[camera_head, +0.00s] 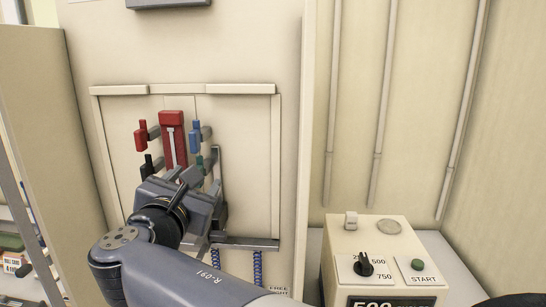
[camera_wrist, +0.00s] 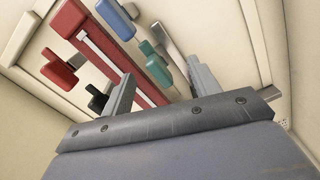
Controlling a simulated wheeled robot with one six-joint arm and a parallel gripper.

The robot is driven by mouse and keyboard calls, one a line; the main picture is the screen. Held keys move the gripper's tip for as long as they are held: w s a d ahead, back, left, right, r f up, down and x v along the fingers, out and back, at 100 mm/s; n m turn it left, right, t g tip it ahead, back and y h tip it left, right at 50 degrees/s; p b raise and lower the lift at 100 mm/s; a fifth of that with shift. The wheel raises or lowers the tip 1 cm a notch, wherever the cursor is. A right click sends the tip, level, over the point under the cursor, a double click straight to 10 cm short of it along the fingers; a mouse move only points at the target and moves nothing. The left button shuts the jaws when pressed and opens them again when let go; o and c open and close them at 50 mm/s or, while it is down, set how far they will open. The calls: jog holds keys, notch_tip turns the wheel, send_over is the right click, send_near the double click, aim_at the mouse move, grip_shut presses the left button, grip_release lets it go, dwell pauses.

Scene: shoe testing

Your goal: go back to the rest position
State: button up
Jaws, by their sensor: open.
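My gripper (camera_head: 190,177) is in front of a cream panel (camera_head: 240,130) that carries several coloured levers. In the wrist view its two fingers (camera_wrist: 160,88) stand apart with nothing held between them. Behind them a red slotted piece (camera_head: 173,140) runs up the panel; it also shows in the wrist view (camera_wrist: 85,20). A red handle (camera_head: 141,136) and a black handle (camera_head: 148,166) are on its left. A blue handle (camera_head: 195,138) and a teal handle (camera_head: 199,162) are on its right. I cannot tell whether a finger touches any of them. My arm hides the panel's lower left.
A cream control box (camera_head: 375,262) with a black knob (camera_head: 363,265) and a green START button (camera_head: 417,265) stands at the lower right. Vertical pipes (camera_head: 382,100) line the wall above it. A shelf with small boxes (camera_head: 12,262) is at the lower left.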

jog(key=n+p, duration=0.3)
jog(key=shift+n, duration=0.3)
jog(key=shift+d+f, duration=0.1)
dwell(0.3)
